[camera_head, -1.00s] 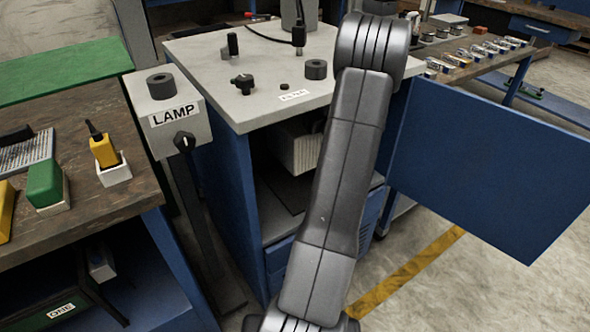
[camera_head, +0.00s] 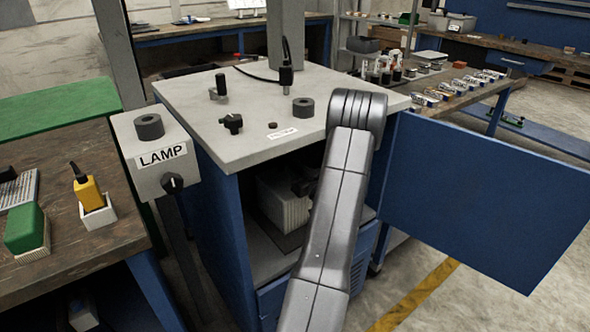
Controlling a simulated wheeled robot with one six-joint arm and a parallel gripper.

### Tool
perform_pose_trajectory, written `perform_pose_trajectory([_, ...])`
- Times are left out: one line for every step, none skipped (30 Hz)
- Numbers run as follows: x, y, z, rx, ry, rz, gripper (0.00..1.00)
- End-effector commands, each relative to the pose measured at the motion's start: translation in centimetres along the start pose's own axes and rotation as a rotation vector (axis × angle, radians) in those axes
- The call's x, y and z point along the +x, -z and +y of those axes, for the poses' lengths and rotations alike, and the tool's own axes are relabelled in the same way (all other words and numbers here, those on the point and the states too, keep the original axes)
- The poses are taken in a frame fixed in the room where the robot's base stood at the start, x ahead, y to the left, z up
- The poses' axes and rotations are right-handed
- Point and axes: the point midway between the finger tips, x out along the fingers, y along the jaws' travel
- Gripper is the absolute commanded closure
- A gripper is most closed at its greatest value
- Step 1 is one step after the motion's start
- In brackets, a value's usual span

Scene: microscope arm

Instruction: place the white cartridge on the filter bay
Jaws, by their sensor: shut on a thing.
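The white cartridge (camera_head: 280,203), a pale ribbed block, is inside the open blue cabinet (camera_head: 230,225) under the grey top. It is over the dark patch (camera_head: 288,238) on the cabinet's shelf; I cannot tell whether it rests there or hangs just above. My gripper (camera_head: 303,187) shows only as a dark part at the cartridge's upper right, shut on it. My grey arm hides the fingertips' right side and the right part of the opening. No label naming the filter bay is readable.
The blue door (camera_head: 480,200) stands wide open at the right. The lamp box (camera_head: 162,158) stands close at the left of the cabinet. Knobs, a black ring (camera_head: 303,108) and a column (camera_head: 286,35) are on the grey top (camera_head: 190,105).

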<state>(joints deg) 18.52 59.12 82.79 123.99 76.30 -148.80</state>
Motion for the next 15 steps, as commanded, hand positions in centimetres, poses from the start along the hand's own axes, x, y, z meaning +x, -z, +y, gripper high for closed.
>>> perform_pose_trajectory([0.06, 0.17, 0.06, -0.003, 0.000, 0.005, 1.00])
perform_pose_trajectory([0.06, 0.20, 0.06, -0.003, 0.000, 0.006, 1.00])
perform_pose_trajectory([0.07, 0.23, 0.07, -0.003, 0.000, 0.006, 1.00])
perform_pose_trajectory([0.07, 0.24, 0.07, -0.003, 0.000, 0.006, 1.00])
perform_pose_trajectory([0.07, 0.24, 0.06, -0.003, 0.000, 0.006, 1.00])
perform_pose_trajectory([0.07, 0.23, 0.06, -0.003, 0.000, 0.005, 1.00])
perform_pose_trajectory([0.06, 0.20, 0.06, -0.003, 0.000, 0.005, 1.00])
perform_pose_trajectory([0.06, 0.15, 0.06, -0.003, 0.000, 0.005, 1.00])
perform_pose_trajectory([0.04, 0.07, 0.06, -0.003, 0.000, 0.006, 1.00])
perform_pose_trajectory([0.04, 0.01, 0.06, -0.004, 0.000, 0.006, 1.00])
perform_pose_trajectory([0.03, -0.03, 0.06, -0.004, 0.000, 0.006, 1.00])
perform_pose_trajectory([0.03, -0.07, 0.06, -0.004, 0.000, 0.006, 1.00])
perform_pose_trajectory([0.02, -0.10, 0.06, -0.004, 0.000, 0.006, 1.00])
perform_pose_trajectory([0.02, -0.13, 0.06, -0.004, 0.000, 0.006, 1.00])
perform_pose_trajectory([-0.02, -0.20, 0.02, -0.002, 0.000, 0.001, 0.70])
